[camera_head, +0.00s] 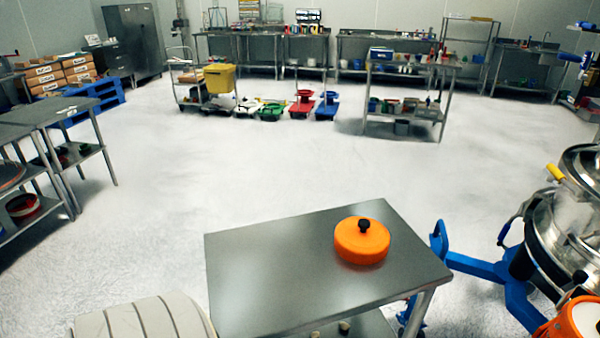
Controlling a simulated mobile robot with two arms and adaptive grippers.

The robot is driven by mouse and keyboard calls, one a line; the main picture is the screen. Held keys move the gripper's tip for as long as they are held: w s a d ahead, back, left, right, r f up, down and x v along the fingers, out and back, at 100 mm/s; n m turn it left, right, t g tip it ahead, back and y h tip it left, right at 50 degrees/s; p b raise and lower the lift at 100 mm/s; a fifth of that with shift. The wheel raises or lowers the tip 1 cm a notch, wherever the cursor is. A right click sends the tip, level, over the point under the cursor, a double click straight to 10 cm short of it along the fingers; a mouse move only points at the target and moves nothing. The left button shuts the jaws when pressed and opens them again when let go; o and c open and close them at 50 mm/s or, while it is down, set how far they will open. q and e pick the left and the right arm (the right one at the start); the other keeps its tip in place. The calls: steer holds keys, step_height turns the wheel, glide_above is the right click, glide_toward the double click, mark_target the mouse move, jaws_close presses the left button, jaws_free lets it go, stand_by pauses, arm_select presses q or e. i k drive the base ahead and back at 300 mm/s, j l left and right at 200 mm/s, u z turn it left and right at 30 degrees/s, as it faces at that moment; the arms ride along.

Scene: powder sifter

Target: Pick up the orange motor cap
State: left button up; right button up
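The orange motor cap (361,242) is a round, flat-topped disc with a black knob (364,226) at its centre. It rests on the right half of a grey metal table (270,270) in front of me in the head view. Nothing touches it apart from the table top. Neither of my grippers can be made out in this view, so their state does not show.
A steel sifter (570,240) on a blue wheeled frame (480,266) stands close to the table's right. A pale ribbed object (140,322) is at the bottom left. Steel tables (50,110) stand at the left. The floor beyond the table is clear.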

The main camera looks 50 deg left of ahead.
mark_target(359, 239)
steer(key=u, duration=1.25)
steer(key=z, duration=1.45)
steer(key=u, duration=1.45)
steer(key=j+u, duration=0.15)
steer(key=j, duration=0.75)
